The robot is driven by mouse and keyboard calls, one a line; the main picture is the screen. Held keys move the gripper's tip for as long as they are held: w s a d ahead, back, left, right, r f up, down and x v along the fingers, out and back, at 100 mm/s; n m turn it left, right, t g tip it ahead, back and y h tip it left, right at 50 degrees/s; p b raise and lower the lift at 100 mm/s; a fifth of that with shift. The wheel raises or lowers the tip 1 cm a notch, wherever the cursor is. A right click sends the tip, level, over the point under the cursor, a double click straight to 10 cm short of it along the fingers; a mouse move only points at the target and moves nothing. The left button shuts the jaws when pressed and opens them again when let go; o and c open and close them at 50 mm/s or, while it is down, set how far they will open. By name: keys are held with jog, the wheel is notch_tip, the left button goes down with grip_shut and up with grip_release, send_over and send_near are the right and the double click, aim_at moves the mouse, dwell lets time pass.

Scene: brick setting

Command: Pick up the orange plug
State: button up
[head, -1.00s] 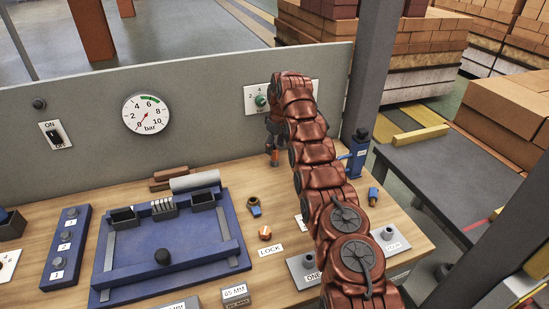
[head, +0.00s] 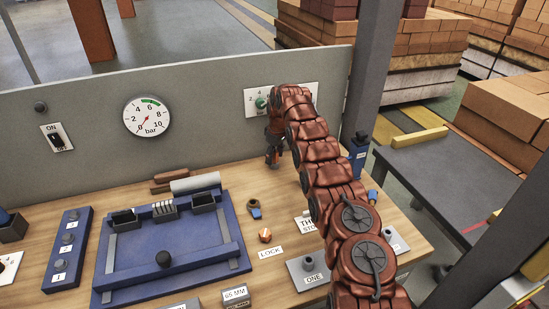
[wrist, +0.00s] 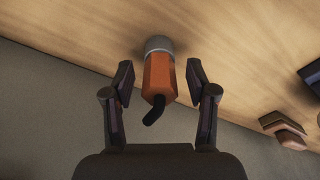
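The orange plug (wrist: 160,77) shows in the wrist view, with a grey collar (wrist: 158,44) at its far end and a short black cable bent at its near end. It lies between the two fingers of my gripper (wrist: 160,88). The fingers are open, with a visible gap on each side of the plug. In the head view my gripper (head: 273,155) hangs low over the back of the wooden bench, near the grey panel. The plug cannot be clearly told apart from the gripper there.
A blue fixture (head: 172,245) takes up the bench's left middle. A small orange-and-white knob (head: 265,236) sits beside the LOCK label (head: 270,253). The gauge (head: 147,116) and a green dial (head: 262,102) are on the panel behind. A blue-handled item (head: 373,196) lies right of my arm.

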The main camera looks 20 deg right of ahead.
grip_shut()
jog(key=shift+r, duration=0.1)
dwell(0.4)
